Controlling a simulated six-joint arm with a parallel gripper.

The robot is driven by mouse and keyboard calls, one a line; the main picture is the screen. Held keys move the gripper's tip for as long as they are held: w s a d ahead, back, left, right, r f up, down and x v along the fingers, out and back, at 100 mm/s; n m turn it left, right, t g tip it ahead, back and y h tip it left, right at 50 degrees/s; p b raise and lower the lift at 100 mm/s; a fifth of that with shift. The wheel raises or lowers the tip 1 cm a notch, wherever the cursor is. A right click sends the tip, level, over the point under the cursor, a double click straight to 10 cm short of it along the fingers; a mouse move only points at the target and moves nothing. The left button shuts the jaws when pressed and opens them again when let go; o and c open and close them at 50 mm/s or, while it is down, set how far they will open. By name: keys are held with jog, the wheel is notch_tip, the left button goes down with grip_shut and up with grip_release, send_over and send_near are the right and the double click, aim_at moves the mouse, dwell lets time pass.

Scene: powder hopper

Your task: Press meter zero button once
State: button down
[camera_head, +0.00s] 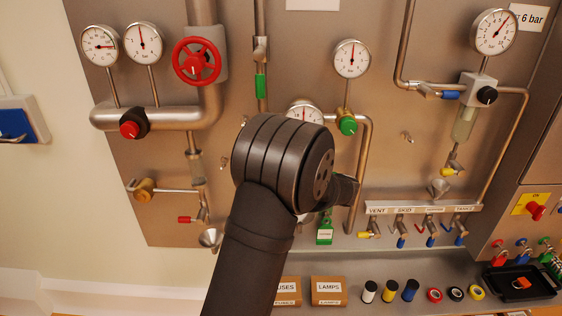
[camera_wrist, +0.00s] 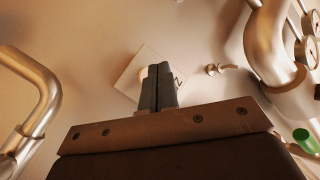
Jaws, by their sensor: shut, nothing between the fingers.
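My gripper (camera_wrist: 158,70) is shut and empty in the wrist view, its two fingers side by side. The fingertips overlap a tilted white plate (camera_wrist: 130,76) on the metal panel. Part of a dark mark shows on the plate just right of the fingers. I cannot tell whether the fingers touch it. No meter zero button can be made out in either view; the fingers cover part of the plate. In the head view my dark wrist hides the fingers and the panel behind it, including part of a gauge (camera_head: 303,108).
Bent pipes flank the fingers in the wrist view, left (camera_wrist: 40,90) and right (camera_wrist: 268,45). A small metal fitting (camera_wrist: 215,69) sits right of the plate. In the head view a green-knobbed valve (camera_head: 347,125) and a green tag (camera_head: 325,236) are near my wrist. Boxes (camera_head: 328,288) stand below.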

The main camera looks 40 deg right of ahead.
jog(key=shift+d, duration=0.1)
dwell(0.3)
jog(key=shift+w+d, duration=0.2)
jog(key=shift+w, duration=0.1)
jog(key=shift+w+d, duration=0.25)
jog(key=shift+d, duration=0.05)
dwell(0.7)
jog(key=shift+s+a, duration=0.6)
jog(key=shift+s+a, duration=1.75)
jog(key=shift+s+a, duration=1.35)
